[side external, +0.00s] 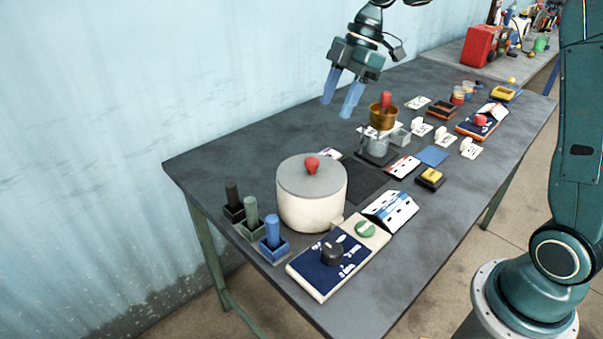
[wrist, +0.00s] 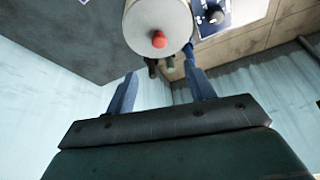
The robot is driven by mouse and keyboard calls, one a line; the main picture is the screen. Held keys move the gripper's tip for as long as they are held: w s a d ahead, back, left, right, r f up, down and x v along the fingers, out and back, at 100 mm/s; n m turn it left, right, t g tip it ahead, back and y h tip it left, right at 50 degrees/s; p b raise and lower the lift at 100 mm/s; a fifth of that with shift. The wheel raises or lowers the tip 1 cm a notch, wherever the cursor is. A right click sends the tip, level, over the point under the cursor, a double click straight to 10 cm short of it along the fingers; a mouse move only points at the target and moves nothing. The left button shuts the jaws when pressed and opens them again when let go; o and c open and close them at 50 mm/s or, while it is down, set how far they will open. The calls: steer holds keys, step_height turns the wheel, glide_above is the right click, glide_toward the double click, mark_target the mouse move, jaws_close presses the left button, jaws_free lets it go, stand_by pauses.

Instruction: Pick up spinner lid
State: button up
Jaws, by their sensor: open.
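The spinner (side external: 311,203) is a cream-white drum near the left end of the grey table. Its grey round lid (side external: 297,176) sits on top, with a red knob (side external: 312,165) at the middle. The lid (wrist: 158,22) and its red knob (wrist: 159,39) also show at the top of the wrist view. My gripper (side external: 339,101) is open and empty, with two blue fingers spread apart. It is in the air above the table's back edge, higher than the lid and apart from it. In the wrist view the fingertips (wrist: 160,80) lie on either side below the lid.
A control box (side external: 338,257) with a black dial and green knob stands in front of the spinner. Several coloured handles in holders (side external: 255,228) stand to its left. A copper pot (side external: 383,116) on a stand is to the right. The wall (side external: 120,90) is behind.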

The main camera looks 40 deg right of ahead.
steer(key=shift+f, duration=0.1)
glide_above(314, 159)
steer(key=d, duration=0.2)
steer(key=shift+s+f, duration=0.15)
steer(key=shift+f, duration=1.85)
steer(key=shift+s+f, duration=0.1)
steer(key=shift+f, duration=1.85)
steer(key=shift+a+f, duration=0.1)
steer(key=shift+x, duration=2.5)
steer(key=shift+c, duration=0.4)
steer(key=c, duration=1)
